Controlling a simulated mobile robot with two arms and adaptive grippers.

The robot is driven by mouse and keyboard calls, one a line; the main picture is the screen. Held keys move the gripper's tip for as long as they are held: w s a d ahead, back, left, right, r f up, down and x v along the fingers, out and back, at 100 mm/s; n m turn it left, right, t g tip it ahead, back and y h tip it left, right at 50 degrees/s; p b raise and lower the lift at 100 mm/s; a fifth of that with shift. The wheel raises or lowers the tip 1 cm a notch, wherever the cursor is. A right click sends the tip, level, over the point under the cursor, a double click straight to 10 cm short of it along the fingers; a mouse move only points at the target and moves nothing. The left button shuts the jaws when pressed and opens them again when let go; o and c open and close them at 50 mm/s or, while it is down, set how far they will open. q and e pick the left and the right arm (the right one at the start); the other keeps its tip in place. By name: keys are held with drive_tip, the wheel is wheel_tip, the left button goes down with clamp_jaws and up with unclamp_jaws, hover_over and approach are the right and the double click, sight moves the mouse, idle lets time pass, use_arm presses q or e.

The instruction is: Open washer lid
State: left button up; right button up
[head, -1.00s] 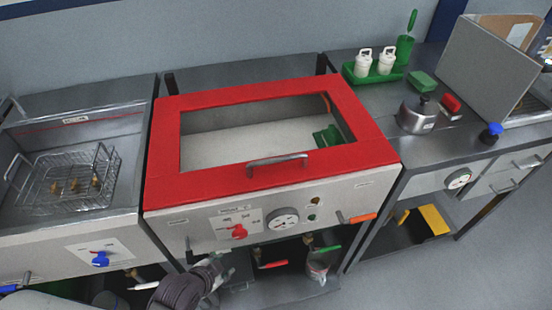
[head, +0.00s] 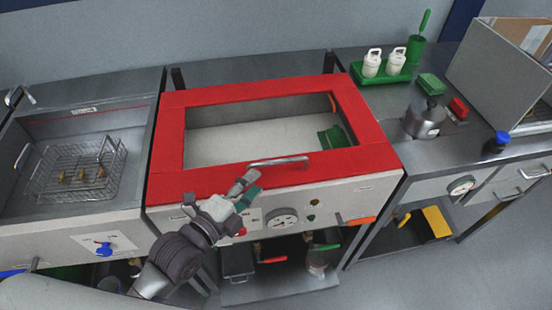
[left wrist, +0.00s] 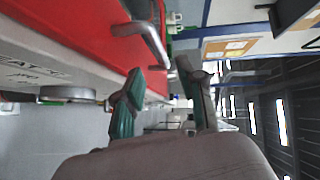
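The washer's red lid (head: 168,135) lies flat over the basin, a frame around a large window. A metal bar handle (head: 280,162) sits on its front edge. Through the window I see a pale basin floor and a green object (head: 333,137). My left gripper (head: 247,187) is just in front of the lid's front edge, left of and below the handle. In the left wrist view the gripper (left wrist: 160,70) is open with nothing between its fingers. The handle (left wrist: 150,42) is just beyond the fingertips, and I see no clear contact. My right gripper is not in view.
The front panel has a gauge (head: 281,222) and an orange lever (head: 360,219). A wire basket (head: 75,172) sits in the left sink. On the right counter are a green tray (head: 380,76) with white bottles and a metal pot (head: 424,119). Space above the lid is clear.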

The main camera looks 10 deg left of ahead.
sight(276, 161)
use_arm(q)
drive_tip(key=p+x, duration=0.1)
drive_tip(key=x, duration=0.9)
drive_tip(key=shift+s, duration=0.1)
drive_tip(key=shift+c, duration=0.2)
clamp_jaws()
